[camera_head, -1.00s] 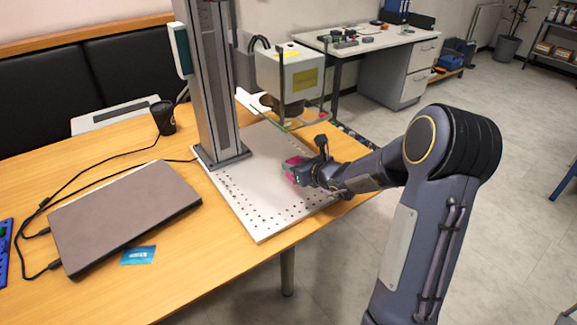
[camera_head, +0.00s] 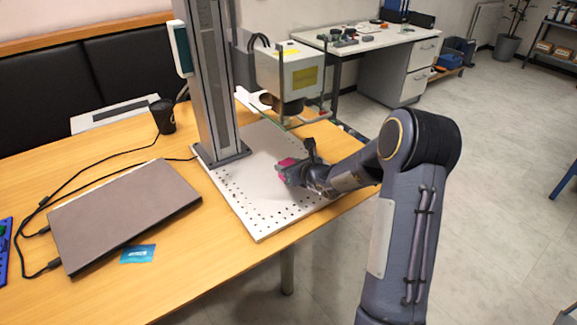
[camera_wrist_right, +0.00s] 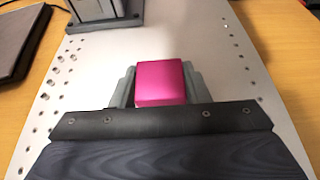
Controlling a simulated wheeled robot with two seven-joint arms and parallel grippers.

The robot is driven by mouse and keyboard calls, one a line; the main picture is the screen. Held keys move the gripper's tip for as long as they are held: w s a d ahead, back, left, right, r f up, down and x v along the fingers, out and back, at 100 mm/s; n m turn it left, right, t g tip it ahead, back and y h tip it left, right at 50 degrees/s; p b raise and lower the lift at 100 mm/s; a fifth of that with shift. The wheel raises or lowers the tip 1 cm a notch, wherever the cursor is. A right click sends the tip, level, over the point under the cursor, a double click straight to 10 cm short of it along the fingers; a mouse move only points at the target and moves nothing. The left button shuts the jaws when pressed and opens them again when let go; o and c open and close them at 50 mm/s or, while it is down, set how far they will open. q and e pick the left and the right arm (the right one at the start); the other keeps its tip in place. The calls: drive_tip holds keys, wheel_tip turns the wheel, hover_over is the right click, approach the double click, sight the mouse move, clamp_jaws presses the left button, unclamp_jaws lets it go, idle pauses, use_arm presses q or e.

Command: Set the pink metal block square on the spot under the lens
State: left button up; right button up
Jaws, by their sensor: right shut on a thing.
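The pink metal block (camera_head: 286,163) is between the fingers of my right gripper (camera_head: 285,170), over the perforated plate (camera_head: 262,217). In the right wrist view the block (camera_wrist_right: 161,83) sits squarely between the two grey fingers of the gripper (camera_wrist_right: 160,88), which is shut on it. I cannot tell whether the block touches the plate. The lens (camera_head: 284,106) hangs under the white laser head (camera_head: 290,72), above and behind the gripper. The spot under the lens is not distinguishable. My left gripper is not in view.
The laser's column (camera_head: 212,85) stands on the plate's left back part. A closed laptop (camera_head: 124,213), cables, a blue card (camera_head: 138,254) and a black cup (camera_head: 163,116) are on the wooden table (camera_head: 190,270) to the left. A thin frame hangs around the lens.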

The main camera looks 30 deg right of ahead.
drive_tip(key=o, duration=1.2)
